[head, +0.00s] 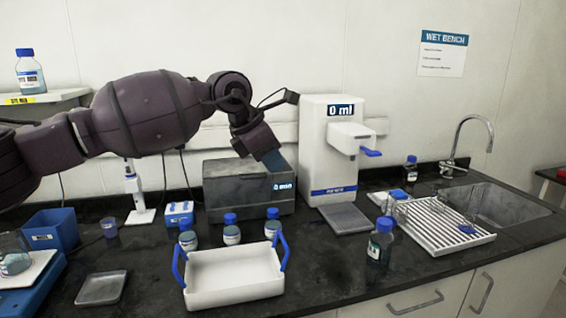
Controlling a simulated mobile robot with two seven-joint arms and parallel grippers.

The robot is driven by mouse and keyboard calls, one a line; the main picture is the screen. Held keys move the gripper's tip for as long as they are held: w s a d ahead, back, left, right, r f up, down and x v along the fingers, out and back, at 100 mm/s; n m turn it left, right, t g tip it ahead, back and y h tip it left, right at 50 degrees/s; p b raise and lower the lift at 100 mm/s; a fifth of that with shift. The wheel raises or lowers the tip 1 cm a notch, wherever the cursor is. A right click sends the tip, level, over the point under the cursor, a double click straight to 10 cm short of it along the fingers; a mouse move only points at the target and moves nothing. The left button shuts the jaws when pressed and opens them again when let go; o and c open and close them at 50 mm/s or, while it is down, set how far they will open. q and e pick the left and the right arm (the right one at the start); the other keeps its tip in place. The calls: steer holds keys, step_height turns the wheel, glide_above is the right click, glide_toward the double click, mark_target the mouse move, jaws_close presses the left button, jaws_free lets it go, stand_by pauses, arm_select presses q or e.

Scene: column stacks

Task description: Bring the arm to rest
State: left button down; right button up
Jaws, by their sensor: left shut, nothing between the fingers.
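My left arm reaches in from the upper left of the head view, dark and raised above the bench. Its gripper (276,162) points down and to the right, over the top of the grey box with a "0 min" display (230,194). The gripper is shut and empty. It hides part of the box's back edge, and I cannot tell whether it touches the box. My right gripper is not in view.
A white dispenser reading "0 ml" (316,150) stands right of the gripper. In front are a white tray with blue handles (235,296) and several blue-capped bottles (232,234). A drying rack (455,243) and sink (510,205) are at right. A shelf (50,97) is at left.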

arm_select(q)
steer(key=s+d+r+n+g+h, duration=0.1)
steer(key=s+d+r+n+h, duration=0.5)
steer(key=s+d+r+h, duration=0.45)
steer(key=w+a+f+n+t+y, duration=0.25)
steer(key=a+f+n+t, duration=0.35)
steer(key=f+n, duration=0.45)
steer(key=w+a+f+n+t+y, duration=0.1)
steer(key=a+f+n+t+y, duration=0.3)
steer(key=a+f+n, duration=0.65)
steer(key=w+a+f+n+t+y, duration=0.1)
steer(key=a+f+n+t+y, duration=0.1)
steer(key=a+f+n+t, duration=0.8)
steer(key=s+a+f+n+g+y, duration=0.2)
steer(key=s+a+f+n+g, duration=0.1)
steer(key=s+f, duration=0.6)
steer(key=s+a+f+n+g+y, duration=0.3)
steer(key=s+f+n, duration=0.2)
steer(key=s+f, duration=0.4)
steer(key=s+a+f+n+g+y, duration=0.2)
steer(key=s+a+f+n+g, duration=0.1)
steer(key=s+f, duration=0.6)
steer(key=shift+s+a+f+n+g+y, duration=0.3)
steer(key=shift+s+a+n+g+y, duration=0.1)
steer(key=shift+s+n+g, duration=0.25)
